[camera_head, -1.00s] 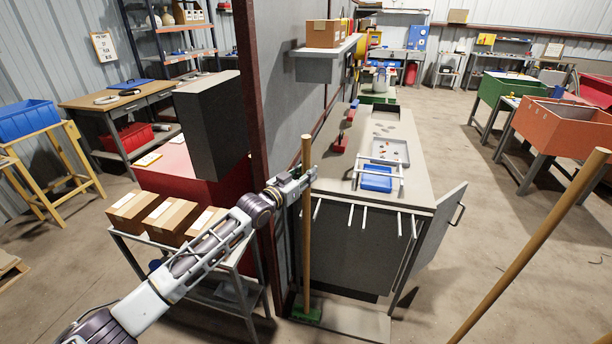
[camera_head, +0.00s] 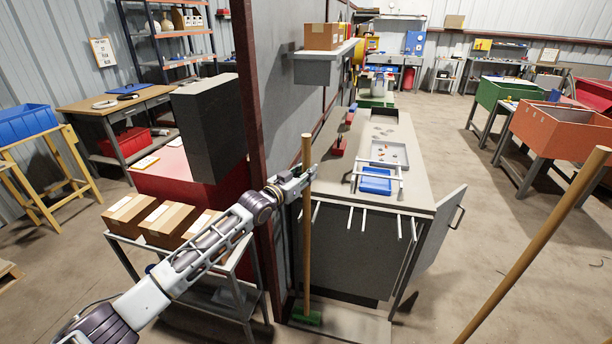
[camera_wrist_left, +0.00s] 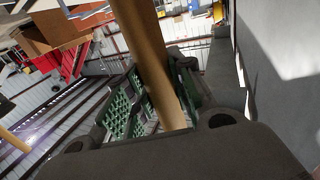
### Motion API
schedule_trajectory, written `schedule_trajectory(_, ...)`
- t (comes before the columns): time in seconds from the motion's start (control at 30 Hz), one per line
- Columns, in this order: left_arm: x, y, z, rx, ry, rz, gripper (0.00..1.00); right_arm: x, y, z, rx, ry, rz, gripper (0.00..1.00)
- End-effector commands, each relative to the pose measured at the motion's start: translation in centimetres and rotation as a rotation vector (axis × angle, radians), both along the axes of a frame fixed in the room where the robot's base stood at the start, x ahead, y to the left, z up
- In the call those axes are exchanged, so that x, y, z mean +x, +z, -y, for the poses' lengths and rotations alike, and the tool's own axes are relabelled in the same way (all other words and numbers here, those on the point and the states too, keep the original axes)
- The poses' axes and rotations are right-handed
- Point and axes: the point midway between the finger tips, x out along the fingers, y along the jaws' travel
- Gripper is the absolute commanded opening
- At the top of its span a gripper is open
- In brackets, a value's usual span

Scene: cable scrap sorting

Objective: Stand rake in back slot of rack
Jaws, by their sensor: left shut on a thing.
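A tall wooden handle (camera_head: 307,230) stands nearly upright with a green head (camera_head: 307,318) at floor level. I take this tool to be the rake, but its teeth are too small to make out. My left gripper (camera_head: 306,180) is shut around the upper handle. In the left wrist view the handle (camera_wrist_left: 150,60) passes between the green-padded fingers (camera_wrist_left: 155,95). The rack's white prongs (camera_head: 362,217) stick out from the bench front. The handle is beside the leftmost prong; I cannot tell whether it is inside that slot. My right gripper is not in view.
A second wooden pole (camera_head: 530,247) slants across the right foreground, its lower end out of view. A dark red post (camera_head: 258,140) and grey wall stand close behind my left wrist. An open cabinet door (camera_head: 440,232) is right of the rack. A cart with boxes (camera_head: 165,222) stands left.

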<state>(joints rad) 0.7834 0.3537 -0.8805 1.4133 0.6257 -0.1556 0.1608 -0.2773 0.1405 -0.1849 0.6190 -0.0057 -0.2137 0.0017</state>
Motion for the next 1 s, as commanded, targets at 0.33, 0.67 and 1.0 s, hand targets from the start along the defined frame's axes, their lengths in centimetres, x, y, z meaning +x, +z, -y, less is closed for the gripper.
schedule_trajectory(0.33, 0.7, 0.4, 0.3, -0.004, -0.002, 0.007, 0.00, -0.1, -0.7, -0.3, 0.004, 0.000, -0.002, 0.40)
schedule_trajectory(0.67, 1.4, 0.4, 0.5, -0.005, -0.002, 0.007, 0.00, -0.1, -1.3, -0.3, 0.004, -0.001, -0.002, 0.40)
schedule_trajectory(1.0, 2.0, 0.4, 0.8, -0.005, -0.002, 0.007, 0.00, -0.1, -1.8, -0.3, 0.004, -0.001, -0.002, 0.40)
